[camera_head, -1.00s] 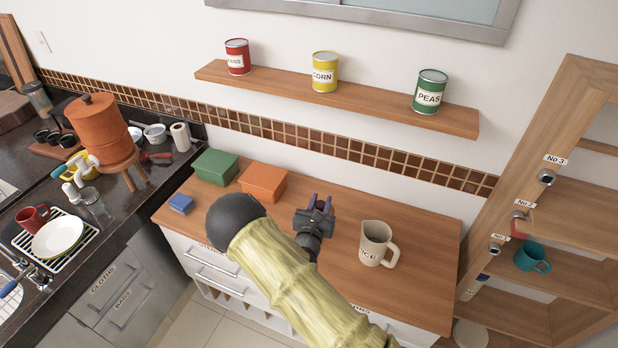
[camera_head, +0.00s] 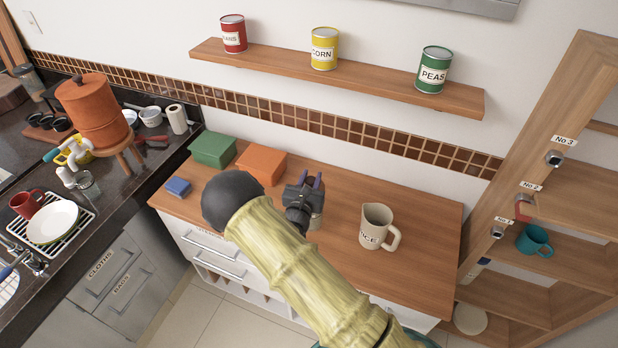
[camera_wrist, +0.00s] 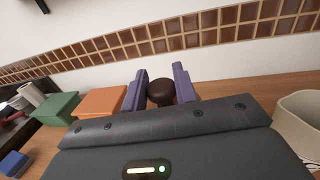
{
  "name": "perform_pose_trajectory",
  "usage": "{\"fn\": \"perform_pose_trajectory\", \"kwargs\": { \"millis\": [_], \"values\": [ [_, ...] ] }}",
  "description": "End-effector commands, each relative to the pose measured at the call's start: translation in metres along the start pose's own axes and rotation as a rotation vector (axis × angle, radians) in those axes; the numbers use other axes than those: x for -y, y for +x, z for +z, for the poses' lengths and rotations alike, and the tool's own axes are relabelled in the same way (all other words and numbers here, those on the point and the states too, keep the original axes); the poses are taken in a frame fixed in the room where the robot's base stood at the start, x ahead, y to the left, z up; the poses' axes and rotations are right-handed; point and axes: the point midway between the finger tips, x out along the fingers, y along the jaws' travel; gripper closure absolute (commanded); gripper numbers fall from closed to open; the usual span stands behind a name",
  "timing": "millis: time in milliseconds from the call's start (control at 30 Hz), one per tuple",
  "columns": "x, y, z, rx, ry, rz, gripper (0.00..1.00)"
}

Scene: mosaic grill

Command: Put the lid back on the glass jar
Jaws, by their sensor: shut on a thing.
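My gripper (camera_head: 311,181) is over the middle of the wooden counter, left of the beige pitcher. In the wrist view, a round dark brown knob (camera_wrist: 160,92) sits between its purple fingers (camera_wrist: 160,86), and they are shut on it. The knob looks like the lid's handle; the rest of the lid is hidden. A pale greyish object (camera_head: 316,221) shows partly behind my gripper in the head view. It may be the glass jar, but I cannot tell, nor whether the lid touches it.
The beige pitcher (camera_head: 376,227) stands to the right. A can shelf (camera_head: 380,88) is above. The counter's right part is clear.

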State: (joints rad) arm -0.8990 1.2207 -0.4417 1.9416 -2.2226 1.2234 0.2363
Motion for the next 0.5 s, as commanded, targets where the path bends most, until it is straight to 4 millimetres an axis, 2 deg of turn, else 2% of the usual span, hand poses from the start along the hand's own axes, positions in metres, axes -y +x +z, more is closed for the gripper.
{"fn": "perform_pose_trajectory", "kwargs": {
  "millis": [33,200,500],
  "values": [
    [0.001,0.001,-0.009,0.0,0.0,-0.002,0.93],
    [0.001,0.001,-0.025,0.001,0.0,-0.001,0.93],
    [-0.002,0.0,-0.041,0.002,0.001,0.002,0.93]
  ]
}}
